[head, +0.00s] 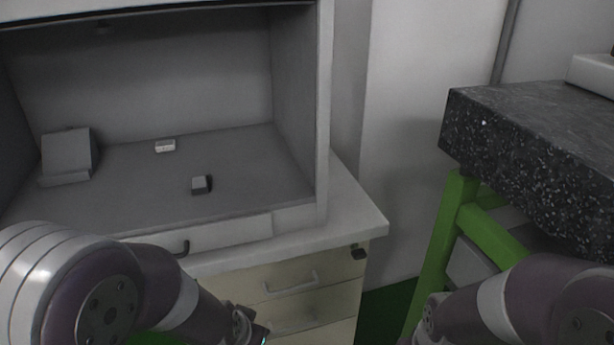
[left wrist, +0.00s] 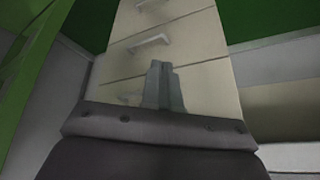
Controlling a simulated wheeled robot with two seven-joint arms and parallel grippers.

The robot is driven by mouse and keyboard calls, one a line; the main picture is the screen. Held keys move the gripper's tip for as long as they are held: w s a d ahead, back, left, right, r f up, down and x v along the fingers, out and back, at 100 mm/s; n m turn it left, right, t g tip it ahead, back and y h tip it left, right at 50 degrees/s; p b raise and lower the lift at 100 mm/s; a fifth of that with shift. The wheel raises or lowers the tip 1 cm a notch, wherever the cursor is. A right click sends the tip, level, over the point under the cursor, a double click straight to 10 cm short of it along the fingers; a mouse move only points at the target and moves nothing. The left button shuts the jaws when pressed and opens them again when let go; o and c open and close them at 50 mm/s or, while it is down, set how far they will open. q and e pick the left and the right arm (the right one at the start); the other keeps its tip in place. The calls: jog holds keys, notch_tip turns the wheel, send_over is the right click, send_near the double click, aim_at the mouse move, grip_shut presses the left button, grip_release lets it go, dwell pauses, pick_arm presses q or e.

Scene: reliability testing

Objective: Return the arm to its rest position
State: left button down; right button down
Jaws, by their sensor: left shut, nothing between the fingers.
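My left arm (head: 165,290) comes in at the lower left of the head view, bent low in front of the cabinet. My left gripper (left wrist: 165,75) shows in the left wrist view with its two fingers together and nothing between them. It points towards the cream drawer fronts (left wrist: 190,45); I cannot tell how far off they are. My right arm (head: 520,305) shows at the lower right of the head view. Its gripper is out of frame.
A grey open chamber (head: 325,120) stands on a cabinet with drawers (head: 335,290). Inside are a small dark block (head: 201,184), a small white block (head: 165,146) and a grey stand (head: 68,153). At right, a speckled dark worktop (head: 540,125) rests on a green frame (head: 440,245).

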pick_arm(q)
jog(key=s+a+r+n+g+y, duration=0.1)
jog(key=s+a+r+n+g, duration=0.15)
jog(key=s+a, duration=0.45)
notch_tip(320, 180, up, 30)
jog(key=s+g+p, duration=0.1)
jog(key=p, duration=3)
jog(key=shift+s+n, duration=0.2)
jog(key=shift+n, duration=0.25)
jog(key=shift+a+r, duration=0.1)
jog(key=shift+r, duration=0.05)
